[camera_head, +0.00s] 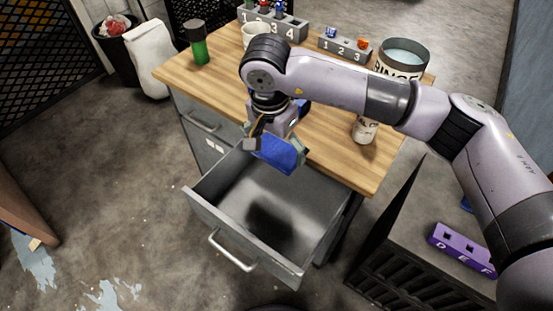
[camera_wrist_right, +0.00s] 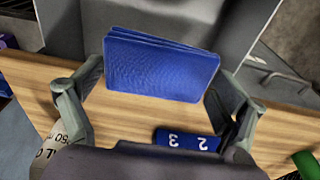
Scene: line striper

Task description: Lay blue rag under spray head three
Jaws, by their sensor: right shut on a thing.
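My right gripper (camera_head: 275,147) is shut on the folded blue rag (camera_head: 277,156) and holds it above the open drawer, by the table's front edge. In the wrist view the rag (camera_wrist_right: 160,66) shows several folded layers between the two fingers. A blue piece marked 2 and 3 (camera_wrist_right: 187,140) lies on the wooden top in the wrist view. It is partly cut off by my gripper, and I cannot make out a spray head there. My left gripper is not in view.
The grey drawer (camera_head: 237,240) is pulled out and looks empty. On the wooden tabletop (camera_head: 225,86) stand a green bottle (camera_head: 200,48), numbered racks (camera_head: 344,45), a rinse bucket (camera_head: 403,54) and a white container (camera_head: 364,130). A purple lettered rack (camera_head: 462,248) is at right.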

